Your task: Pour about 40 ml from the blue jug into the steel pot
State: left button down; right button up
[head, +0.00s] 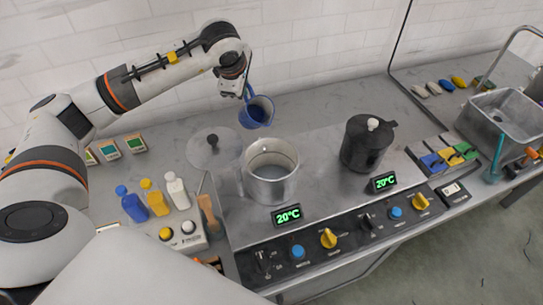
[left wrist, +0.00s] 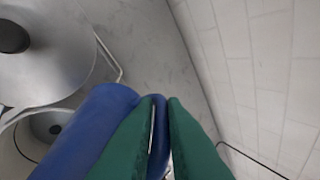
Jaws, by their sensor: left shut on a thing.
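The blue jug (head: 257,113) is held in the air just behind and above the steel pot (head: 272,188). It looks tilted, with its mouth turned toward the pot's side; I cannot see any stream from it. My left gripper (head: 241,93) is shut on the jug's handle. In the left wrist view the green fingers (left wrist: 160,105) close on the handle, and the blue jug (left wrist: 92,128) is beside them. The open steel pot (left wrist: 40,125) shows partly at the lower left there. In the head view liquid seems to lie inside the pot. My right gripper is not in view.
A round lid (head: 214,148) lies left of the pot. A dark lidded pot (head: 368,145) stands to the right. Blue, yellow and white bottles (head: 155,198) stand at the left. A control panel (head: 345,238) runs along the front. A sink (head: 505,120) is at the far right.

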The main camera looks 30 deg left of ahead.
aim_at(252, 106)
pick_arm(q)
jog(key=shift+a, duration=0.1)
dwell(0.6)
notch_tip(252, 106, down, 5)
jog(key=w+a+n+g+h, duration=0.1)
jog(key=w+a+g+h, duration=0.2)
jog(key=h, duration=0.3)
jog(key=shift+g, duration=0.9)
